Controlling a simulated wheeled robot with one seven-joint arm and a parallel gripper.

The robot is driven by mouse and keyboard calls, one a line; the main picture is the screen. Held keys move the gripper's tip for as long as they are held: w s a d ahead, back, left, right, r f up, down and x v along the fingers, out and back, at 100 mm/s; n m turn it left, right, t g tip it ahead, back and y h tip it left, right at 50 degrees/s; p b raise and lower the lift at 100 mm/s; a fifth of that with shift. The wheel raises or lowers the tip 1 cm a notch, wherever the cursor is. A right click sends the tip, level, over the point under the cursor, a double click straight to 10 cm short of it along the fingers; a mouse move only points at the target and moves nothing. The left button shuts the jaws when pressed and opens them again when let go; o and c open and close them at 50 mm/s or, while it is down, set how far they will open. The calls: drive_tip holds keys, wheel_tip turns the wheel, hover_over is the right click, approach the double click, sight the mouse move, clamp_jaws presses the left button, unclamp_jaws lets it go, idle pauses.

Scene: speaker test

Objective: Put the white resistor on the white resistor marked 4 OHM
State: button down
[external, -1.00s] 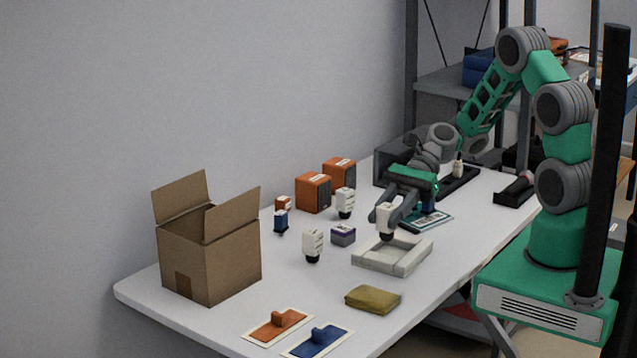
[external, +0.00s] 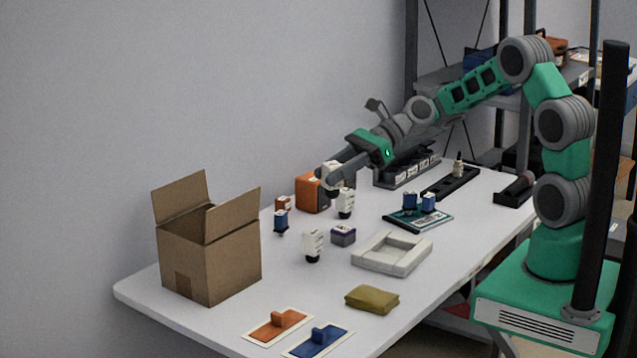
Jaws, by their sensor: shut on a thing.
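My gripper (external: 331,181) is shut on a white resistor (external: 333,171) with a dark lower end and holds it raised above the back of the table. A second white resistor (external: 346,200) with a dark base stands upright just below and slightly right of it. The held one overlaps it in the picture; whether they touch I cannot tell. A third white resistor (external: 313,243) stands upright farther forward, clear of the gripper. The markings are too small to read, so I cannot tell which says 4 OHM.
An orange speaker box (external: 309,193) stands behind the gripper. A small grey-purple block (external: 343,236), a pale tray (external: 362,260) and a teal board (external: 430,223) bearing blue parts lie nearby. An open cardboard box (external: 210,255) is at left. A dark rack (external: 400,179) stands at the back.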

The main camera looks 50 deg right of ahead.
drive_tip(key=w+f, duration=0.2)
drive_tip(key=w+a+f, duration=0.1)
drive_tip(key=w+f, duration=0.1)
drive_tip(key=f, duration=0.1)
drive_tip(key=shift+w+f, duration=0.15)
drive_tip(key=shift+f, duration=0.2)
wheel_tip(320, 180, down, 3)
drive_tip(key=shift+w+a+f+b, duration=0.1)
drive_tip(key=shift+w+f+b, duration=0.05)
drive_tip(key=shift+b, duration=0.2)
drive_tip(key=c, duration=1)
unclamp_jaws()
